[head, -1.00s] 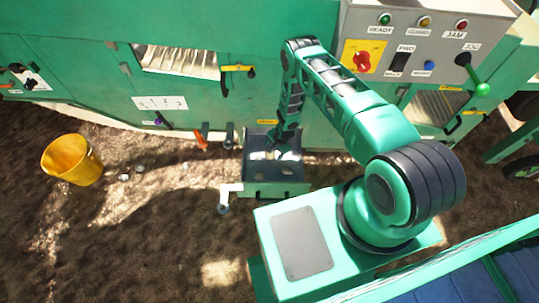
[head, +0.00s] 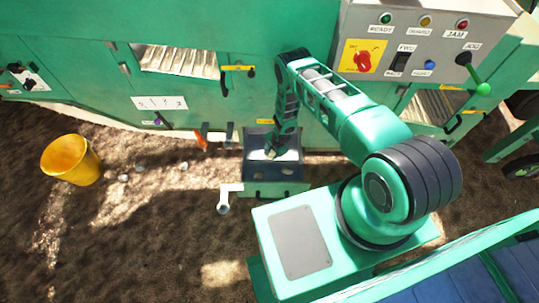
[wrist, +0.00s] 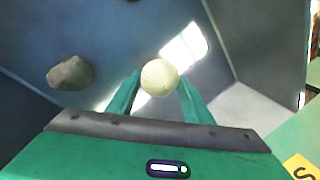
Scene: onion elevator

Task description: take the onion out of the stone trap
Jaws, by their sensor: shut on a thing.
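The stone trap (head: 275,190) is an open grey metal box low at the green machine's side. My gripper (head: 271,152) is down inside it, small and dark in the head view. In the wrist view, a pale round onion (wrist: 159,76) sits between the two green fingers of my gripper (wrist: 159,88), which are shut on it. A grey-brown stone (wrist: 70,73) lies on the trap's floor (wrist: 120,35) to the left, apart from the fingers. Whether the onion touches the floor I cannot tell.
Trap walls (wrist: 265,40) rise close on the right in the wrist view. A yellow bucket (head: 71,160) stands on the soil at the left, with several small stones (head: 139,169) nearby. A control panel (head: 425,45) is at upper right.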

